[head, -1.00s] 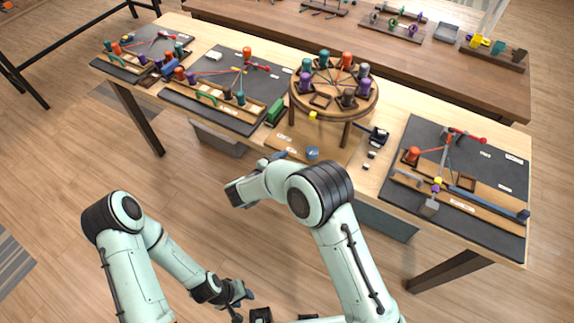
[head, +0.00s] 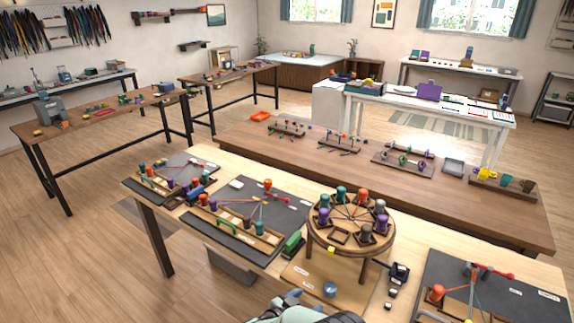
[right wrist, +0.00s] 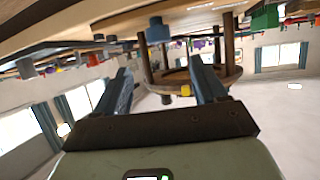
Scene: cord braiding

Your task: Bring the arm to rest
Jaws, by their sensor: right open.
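My right gripper (right wrist: 165,80) is open in the right wrist view, its two blue-grey fingers spread and nothing between them. In that view, which looks upside down, the round braiding stand (right wrist: 187,75) shows beyond the fingers, with a yellow block (right wrist: 185,91) and a blue cup (right wrist: 158,31) hanging in the picture. In the head view only a piece of my right arm (head: 300,308) shows at the bottom edge. My left gripper is out of view.
The wooden table holds the round stand (head: 350,246) with several coloured bobbins, a dark mat (head: 283,214) and another at right (head: 440,265). A long brown bench (head: 340,170) stands behind. Open floor (head: 100,260) lies at left.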

